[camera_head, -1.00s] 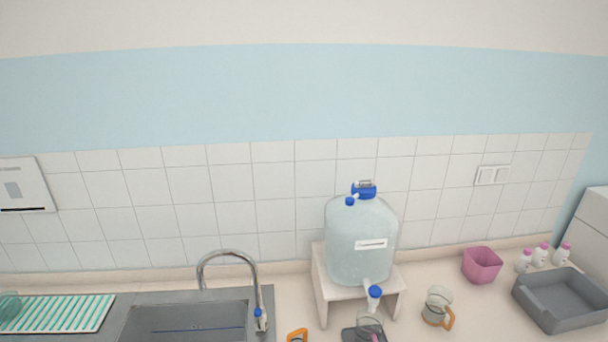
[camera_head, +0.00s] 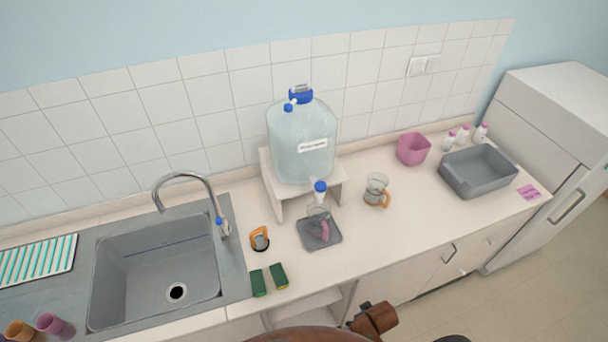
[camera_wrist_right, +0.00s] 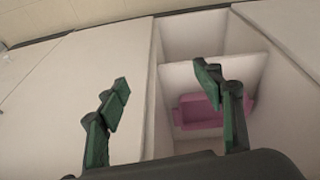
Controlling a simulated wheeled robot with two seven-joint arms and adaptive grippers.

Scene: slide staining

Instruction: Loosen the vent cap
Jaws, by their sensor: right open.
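A clear carboy (camera_head: 302,142) with a white label stands on a white stand (camera_head: 273,190) on the counter. A large blue cap (camera_head: 300,96) with a handle tops it. A small blue cap (camera_head: 288,107) sits on its shoulder, left of the large one; I take this for the vent cap. A spigot with a blue knob (camera_head: 320,187) is at its base. In the right wrist view, my right gripper (camera_wrist_right: 170,95) is open and empty, facing the lower cabinets, away from the carboy. My left gripper is not in view.
A mug stands on a grey tray (camera_head: 332,240) below the spigot. A glass jug (camera_head: 376,190), pink bin (camera_head: 413,149) and grey tub (camera_head: 478,172) stand to the right. The sink (camera_head: 158,262) and faucet (camera_head: 190,180) are left. An open cabinet holds a pink container (camera_wrist_right: 197,112).

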